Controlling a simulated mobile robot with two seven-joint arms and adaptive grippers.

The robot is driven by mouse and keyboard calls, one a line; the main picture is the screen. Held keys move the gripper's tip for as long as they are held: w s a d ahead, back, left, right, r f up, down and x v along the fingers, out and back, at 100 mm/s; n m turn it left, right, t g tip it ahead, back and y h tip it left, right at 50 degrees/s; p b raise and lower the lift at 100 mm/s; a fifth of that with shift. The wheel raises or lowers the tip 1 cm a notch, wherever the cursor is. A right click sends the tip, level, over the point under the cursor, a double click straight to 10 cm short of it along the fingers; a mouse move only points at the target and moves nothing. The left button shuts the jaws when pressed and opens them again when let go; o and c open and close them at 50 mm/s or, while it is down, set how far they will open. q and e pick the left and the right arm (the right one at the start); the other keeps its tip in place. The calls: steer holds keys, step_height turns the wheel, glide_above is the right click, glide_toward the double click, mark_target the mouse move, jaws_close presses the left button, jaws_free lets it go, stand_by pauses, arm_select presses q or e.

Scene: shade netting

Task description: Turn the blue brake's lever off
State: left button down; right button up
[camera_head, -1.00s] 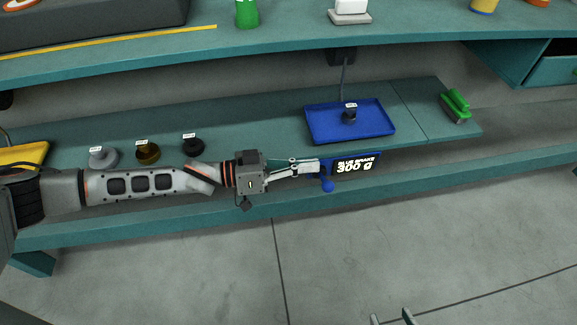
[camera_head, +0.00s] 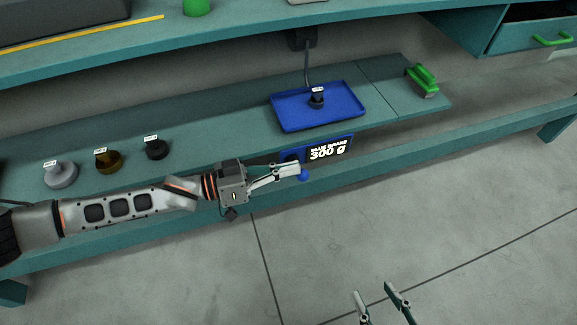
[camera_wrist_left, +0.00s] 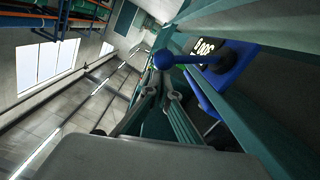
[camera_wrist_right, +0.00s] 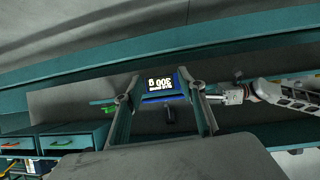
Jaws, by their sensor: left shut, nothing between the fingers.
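The blue brake has a blue tray (camera_head: 340,118) on the bench, with a dark weight (camera_head: 317,101) on it. Its display (camera_head: 328,149) on the bench's front edge reads "BLUE BRAKE 300 g". The lever's blue ball knob (camera_head: 304,175) sits below and left of the display. My right gripper (camera_head: 376,291) is open and empty, low in front of the bench.
Grey (camera_head: 61,175), brass (camera_head: 109,162) and black (camera_head: 156,150) labelled weights stand left of the tray. A green-handled block (camera_head: 424,82) stands at the bench's right. A shelf runs above, with a cable behind the tray. The floor in front is clear.

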mark_target(300, 180)
arm_select(q)
steer(key=shift+s+d+f+m, duration=0.1)
steer(key=shift+s+f+m, duration=0.15)
steer(key=shift+m, duration=0.05)
arm_select(e)
steer(key=shift+s+d+f, duration=0.1)
steer(key=shift+s+f, duration=0.05)
steer(key=shift+f, duration=0.1)
arm_select(q)
steer(key=shift+f, duration=0.1)
steer(key=f+m, duration=0.1)
steer(key=s+f+m, duration=0.1)
steer(key=shift+s+d+m+p, duration=0.25)
steer(key=shift+d+m+p, duration=0.05)
steer(key=shift+d+m, duration=0.1)
step_height(300, 180, down, 7)
steer(key=m+t+b, duration=0.1)
steer(key=m+b, duration=0.1)
steer(key=m, duration=0.6)
steer(key=shift+s, duration=0.35)
arm_select(e)
steer(key=shift+w+a+r, duration=0.5)
steer(key=shift+a+r, duration=0.15)
steer(key=shift+a, duration=0.15)
